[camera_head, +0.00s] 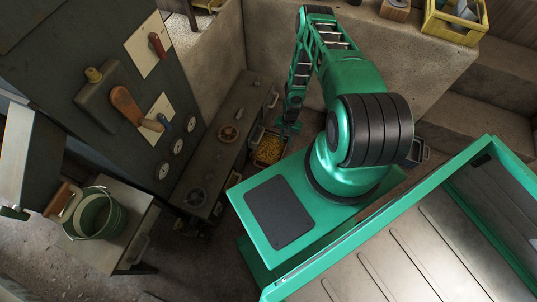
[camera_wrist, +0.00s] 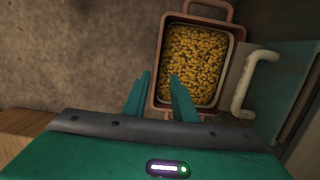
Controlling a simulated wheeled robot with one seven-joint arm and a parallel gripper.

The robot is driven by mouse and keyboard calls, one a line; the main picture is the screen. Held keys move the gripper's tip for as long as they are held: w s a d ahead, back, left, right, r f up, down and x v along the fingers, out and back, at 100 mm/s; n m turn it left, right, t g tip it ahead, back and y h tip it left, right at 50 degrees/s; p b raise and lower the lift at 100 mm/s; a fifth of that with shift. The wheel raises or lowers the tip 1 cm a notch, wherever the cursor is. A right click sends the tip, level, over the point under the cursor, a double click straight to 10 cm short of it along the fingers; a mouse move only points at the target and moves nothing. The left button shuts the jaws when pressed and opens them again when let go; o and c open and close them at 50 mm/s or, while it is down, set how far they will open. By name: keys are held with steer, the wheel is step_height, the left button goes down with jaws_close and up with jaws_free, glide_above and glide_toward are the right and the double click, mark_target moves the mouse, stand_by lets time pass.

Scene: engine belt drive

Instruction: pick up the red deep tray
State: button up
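The red deep tray (camera_wrist: 203,20) is a reddish-brown rectangular container with a loop handle at its far end. It is full of yellow grain-like pieces (camera_wrist: 195,60) inside a paler inner rim. In the wrist view my gripper (camera_wrist: 160,75) is open, with its two green fingers apart. One finger overlaps the tray's near part and the other lies just left of its left wall. I cannot tell whether they touch it. In the head view the tray (camera_head: 257,137) sits low between the bench and my arm, partly hidden, with my gripper (camera_head: 288,130) at its upper right.
A dark bench (camera_head: 222,135) with round fittings stands left of the tray; a pale handle (camera_wrist: 247,85) sticks out close to the tray's right side. A stone wall (camera_head: 270,40) rises behind. A green bucket (camera_head: 97,216) stands on a small table at the left.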

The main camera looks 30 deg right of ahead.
steer(key=shift+s+a+f, duration=0.2)
steer(key=shift+s+f, duration=0.05)
steer(key=shift+f, duration=1.4)
steer(key=shift+s+a+f, duration=0.15)
steer(key=shift+s+f, duration=0.1)
steer(key=shift+f, duration=1.35)
steer(key=shift+s+a+f, duration=0.2)
steer(key=shift+s+f, duration=0.05)
steer(key=shift+f, duration=1.4)
jaws_close()
